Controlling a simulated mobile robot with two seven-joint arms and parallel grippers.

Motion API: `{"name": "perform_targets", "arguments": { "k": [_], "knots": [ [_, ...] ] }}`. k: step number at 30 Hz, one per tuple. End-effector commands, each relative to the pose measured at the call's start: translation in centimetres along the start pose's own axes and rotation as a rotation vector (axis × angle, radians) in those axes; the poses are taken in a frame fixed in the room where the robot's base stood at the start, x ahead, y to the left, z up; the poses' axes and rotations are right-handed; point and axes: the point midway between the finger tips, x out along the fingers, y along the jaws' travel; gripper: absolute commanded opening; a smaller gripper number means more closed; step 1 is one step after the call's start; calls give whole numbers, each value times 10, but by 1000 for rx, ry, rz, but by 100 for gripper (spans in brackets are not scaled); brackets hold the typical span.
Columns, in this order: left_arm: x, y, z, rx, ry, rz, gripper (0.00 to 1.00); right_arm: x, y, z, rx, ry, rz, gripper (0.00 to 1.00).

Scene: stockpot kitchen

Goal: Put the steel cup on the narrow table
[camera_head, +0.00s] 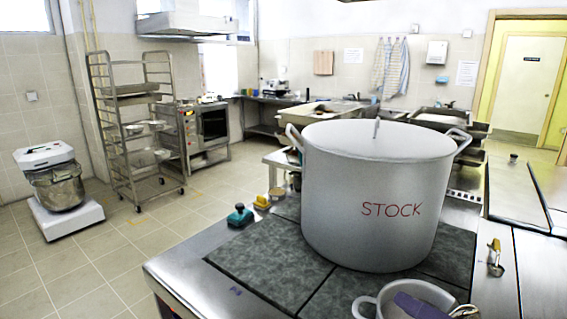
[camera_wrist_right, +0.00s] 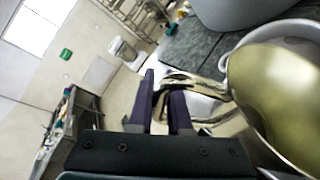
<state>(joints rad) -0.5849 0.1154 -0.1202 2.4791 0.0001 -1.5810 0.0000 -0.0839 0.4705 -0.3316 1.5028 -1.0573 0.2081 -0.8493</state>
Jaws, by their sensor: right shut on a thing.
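My right gripper (camera_wrist_right: 165,95) has its purple fingers shut on a shiny steel loop handle (camera_wrist_right: 205,88). The handle leads to a rounded, shiny body with olive reflections, seemingly the steel cup (camera_wrist_right: 285,95), cut off by the right edge of the wrist view. In the head view a purple finger of my right gripper (camera_head: 422,306) shows at the bottom, in front of a small pale pot (camera_head: 386,296). Most of the cup is out of that view or hidden. My left gripper is not in view. Which surface is the narrow table is unclear; a light table edge (camera_head: 275,157) shows behind the stockpot.
The large lidded pot marked STOCK (camera_head: 372,200) stands on the dark stove plates (camera_head: 262,265) and blocks the view behind. A teal object (camera_head: 240,215) and a yellow one (camera_head: 262,201) lie at the stove's left edge. Open floor (camera_head: 110,260) lies left, before a rack (camera_head: 135,130).

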Motion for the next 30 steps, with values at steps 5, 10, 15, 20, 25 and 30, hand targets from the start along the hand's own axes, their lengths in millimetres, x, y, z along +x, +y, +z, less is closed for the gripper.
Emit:
{"name": "perform_targets", "arguments": {
  "k": [5,10,15,20,25,30],
  "knots": [
    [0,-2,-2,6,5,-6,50,-13,-22,17,-4,0,-2,0],
    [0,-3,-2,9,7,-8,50,-18,-15,29,-17,19,16,0],
    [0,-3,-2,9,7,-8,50,-21,5,39,-26,42,36,0],
    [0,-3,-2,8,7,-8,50,-27,27,51,-39,70,60,0],
    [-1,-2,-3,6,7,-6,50,-37,54,63,-55,109,96,0],
    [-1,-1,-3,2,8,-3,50,-57,90,77,-71,172,151,0]
  ]
}}
